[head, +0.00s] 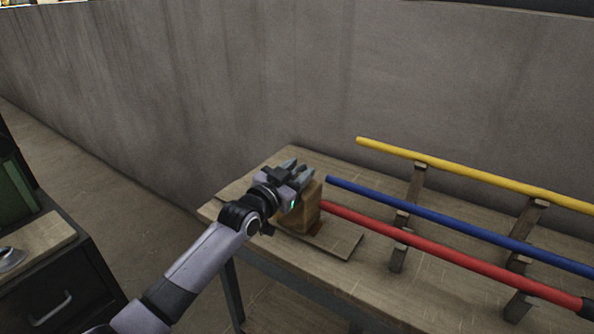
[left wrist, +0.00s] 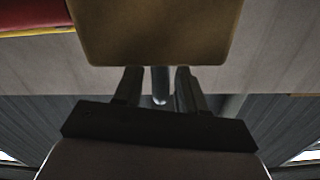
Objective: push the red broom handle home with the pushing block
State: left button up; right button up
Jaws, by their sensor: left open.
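The wooden pushing block (head: 305,215) stands at the left part of the table, close to the left end of the red broom handle (head: 430,247). I cannot tell whether block and handle touch. My left gripper (head: 299,168) is open at the top of the block, on its far left side. In the left wrist view, the block (left wrist: 155,32) fills the upper middle and its edge hides the fingertips of the gripper (left wrist: 157,78). I cannot tell whether the fingers touch it. A blurred red strip (left wrist: 32,20) shows at the upper left. My right gripper is not in view.
A blue handle (head: 430,215) and a yellow handle (head: 470,174) lie beside the red one on wooden supports (head: 398,258). A flat board (head: 338,243) lies by the block on the table (head: 340,280). A concrete wall (head: 250,90) stands behind. A dark cabinet (head: 60,290) is at left.

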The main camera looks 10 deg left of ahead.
pick_arm(q)
jog(key=v, duration=0.7)
dwell(0.5)
jog(key=shift+r, duration=0.1)
